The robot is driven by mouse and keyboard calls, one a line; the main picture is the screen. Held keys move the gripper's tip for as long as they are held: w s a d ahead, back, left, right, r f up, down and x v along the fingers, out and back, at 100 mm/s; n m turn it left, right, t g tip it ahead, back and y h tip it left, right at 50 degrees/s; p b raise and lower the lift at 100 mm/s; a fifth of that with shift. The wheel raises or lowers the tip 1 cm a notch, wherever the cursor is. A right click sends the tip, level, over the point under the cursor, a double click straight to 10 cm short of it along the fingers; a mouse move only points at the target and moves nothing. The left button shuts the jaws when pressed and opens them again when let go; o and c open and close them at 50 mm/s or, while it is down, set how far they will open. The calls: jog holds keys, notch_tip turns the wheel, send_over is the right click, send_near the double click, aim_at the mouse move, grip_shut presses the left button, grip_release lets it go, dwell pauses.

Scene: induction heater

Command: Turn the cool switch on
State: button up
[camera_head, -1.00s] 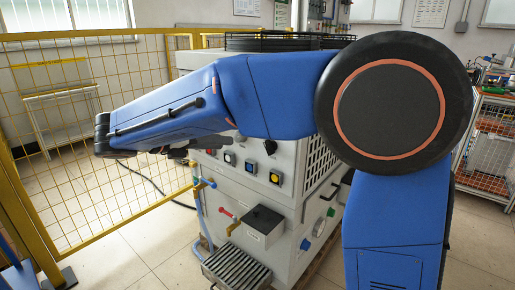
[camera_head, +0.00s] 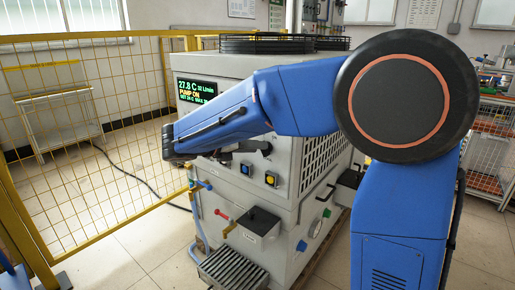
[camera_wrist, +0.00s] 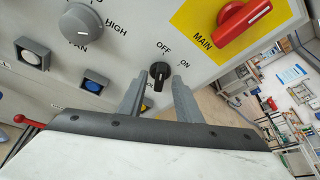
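The cool switch (camera_wrist: 159,73) is a small black knob on the grey panel in the wrist view. OFF is printed above it and ON to its upper right. Its handle runs roughly up and down, with its upper end toward OFF. Its lower label is partly hidden. My gripper (camera_wrist: 158,92) is open. Its two grey fingers stand apart, below and to either side of the knob, with nothing between them; contact cannot be told. In the head view a black switch (camera_head: 266,148) shows above a yellow button (camera_head: 271,179); my arm hides most of the gripper there.
A red MAIN switch (camera_wrist: 243,20) on a yellow plate lies right of the knob. A FAN dial (camera_wrist: 82,24) and a blue button (camera_wrist: 94,83) lie left. The display (camera_head: 196,92) reads 27.8 C, PUMP ON. A yellow mesh fence (camera_head: 100,130) stands left of the machine.

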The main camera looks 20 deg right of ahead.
jog(key=shift+x, duration=0.85)
grip_shut()
jog(key=shift+s, duration=0.1)
jog(key=shift+s+d+m+t+y, duration=0.15)
jog(key=shift+m+t+y, duration=0.3)
jog(key=shift+m, duration=0.4)
jog(key=shift+s+d+m+t+y, duration=0.1)
jog(key=shift+m+t+y, duration=0.35)
jog(key=shift+m, duration=0.45)
jog(key=shift+s+d+m+t+y, duration=0.15)
jog(key=shift+m+t+y, duration=0.25)
jog(key=shift+m, duration=0.45)
